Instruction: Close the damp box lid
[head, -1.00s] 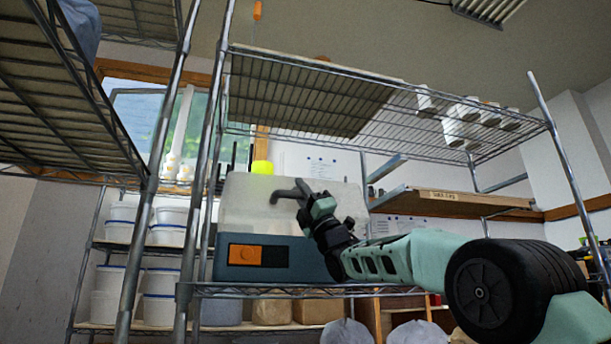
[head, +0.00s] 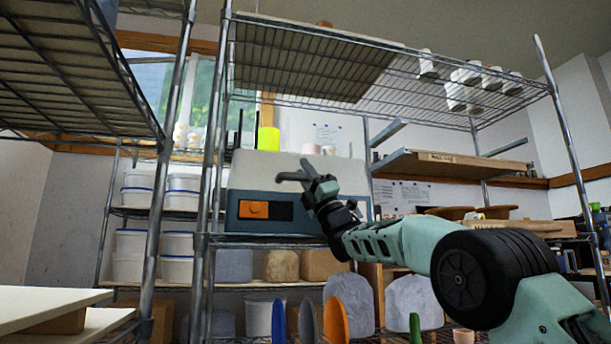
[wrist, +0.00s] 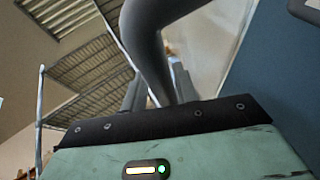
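The damp box (head: 328,205) stands on a wire shelf in the head view.
A wire shelf (head: 320,65) with white cups (head: 465,75) hangs above the box. Steel posts (head: 205,200) stand to its left. A yellow-green item (head: 268,138) and a pinkish one (head: 310,149) are behind the box. A wooden shelf (head: 450,166) is at the right.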

